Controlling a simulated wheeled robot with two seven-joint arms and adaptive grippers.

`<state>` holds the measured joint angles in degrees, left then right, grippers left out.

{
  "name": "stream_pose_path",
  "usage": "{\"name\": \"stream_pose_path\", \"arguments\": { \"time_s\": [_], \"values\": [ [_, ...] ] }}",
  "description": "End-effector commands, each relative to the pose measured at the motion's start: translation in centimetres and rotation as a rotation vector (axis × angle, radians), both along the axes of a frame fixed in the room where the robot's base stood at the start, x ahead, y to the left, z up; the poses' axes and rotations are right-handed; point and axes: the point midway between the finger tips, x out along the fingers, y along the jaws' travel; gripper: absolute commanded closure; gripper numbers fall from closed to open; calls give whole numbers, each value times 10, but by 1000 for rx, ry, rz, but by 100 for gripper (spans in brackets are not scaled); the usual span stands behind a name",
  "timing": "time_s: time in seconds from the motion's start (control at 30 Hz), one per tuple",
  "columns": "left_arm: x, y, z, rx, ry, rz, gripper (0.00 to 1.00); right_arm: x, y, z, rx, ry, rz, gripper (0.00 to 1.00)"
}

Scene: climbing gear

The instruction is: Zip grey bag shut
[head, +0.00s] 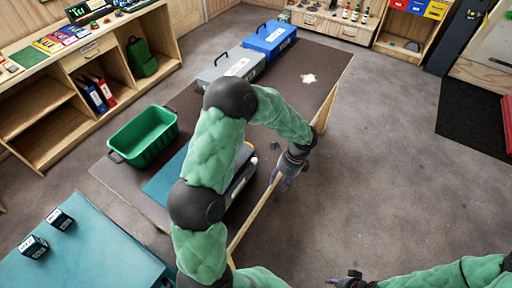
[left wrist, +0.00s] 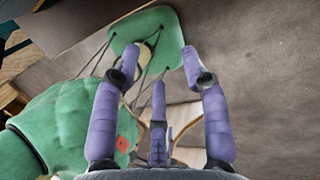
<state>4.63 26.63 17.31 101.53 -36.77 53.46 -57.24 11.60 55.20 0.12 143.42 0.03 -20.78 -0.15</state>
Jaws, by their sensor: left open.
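A grey box-shaped bag (head: 222,72) with a white label and a dark handle lies at the far part of the dark table. Its zip cannot be made out, and my left arm hides part of its near side. My left gripper (head: 285,182) is open and empty beyond the table's right edge, well apart from the grey bag. Its purple fingers (left wrist: 158,100) are spread in the left wrist view, with nothing between them. My right gripper (head: 345,281) shows only partly at the bottom edge, and its fingers are too small to read.
A blue case (head: 270,37) lies beside the grey bag. A green bin (head: 144,134) stands at the table's left. A dark object with a yellow strip (head: 242,172) is partly behind my arm. A teal table (head: 85,250) is at lower left.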

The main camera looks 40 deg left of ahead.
Motion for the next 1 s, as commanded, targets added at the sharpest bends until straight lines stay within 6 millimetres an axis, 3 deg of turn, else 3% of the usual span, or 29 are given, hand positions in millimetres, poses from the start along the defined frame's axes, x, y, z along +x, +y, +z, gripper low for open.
{"name": "stream_pose_path", "arguments": {
  "time_s": [0.03, 0.1, 0.2, 0.33, 0.47, 1.0],
  "values": [
    [9, 16, 38, 44, 9, -62, 55, -1, 0, 18, 0, 2, 1, 64],
    [15, 37, 73, 101, 36, -140, 55, -1, 0, 27, 0, 2, 1, 64],
    [21, 57, 109, 161, 71, -210, 55, -1, 0, 35, 0, 2, 1, 64],
    [22, 70, 129, 199, 99, -251, 55, -1, 0, 39, 0, 2, 1, 64],
    [20, 77, 123, 206, 106, -259, 55, -1, 0, 37, 0, 2, 1, 64],
    [-2, 110, 48, 204, 105, -256, 55, 0, 0, 24, 0, 1, 0, 64]
  ]
}}
